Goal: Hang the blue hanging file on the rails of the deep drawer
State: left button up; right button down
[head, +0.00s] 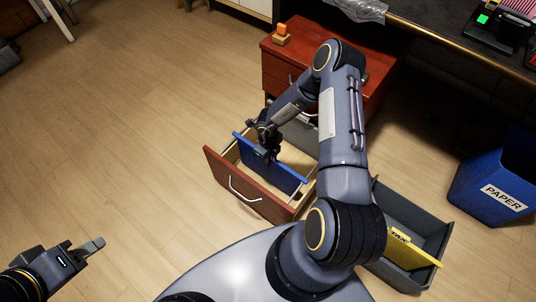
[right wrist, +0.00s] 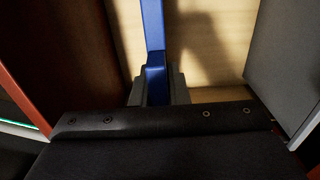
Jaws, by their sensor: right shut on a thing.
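The blue hanging file (head: 276,168) is inside the open deep drawer (head: 222,171), spanning it from side to side, roughly parallel to the red front. Its ends are close to the drawer's side rails (head: 299,203); I cannot tell whether they rest on them. My right gripper (head: 266,153) is shut on the file's top edge near its middle. In the right wrist view the grey fingers (right wrist: 159,90) clasp the blue file (right wrist: 153,35) above the pale drawer bottom. My left gripper (head: 92,246) is far off at lower left, over the floor; its finger gap is unclear.
A grey bin (head: 437,228) with a yellow TAX file (head: 412,246) stands right of the drawer. A blue PAPER bin (head: 490,185) is farther right. The red cabinet (head: 275,70) has small orange items (head: 282,33) on top. The floor at left is clear.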

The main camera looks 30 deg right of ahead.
jog(key=shift+f, duration=0.4)
jog(key=c, duration=1.3)
grip_release()
notch_tip(320, 180, up, 8)
jog(key=p, duration=0.3)
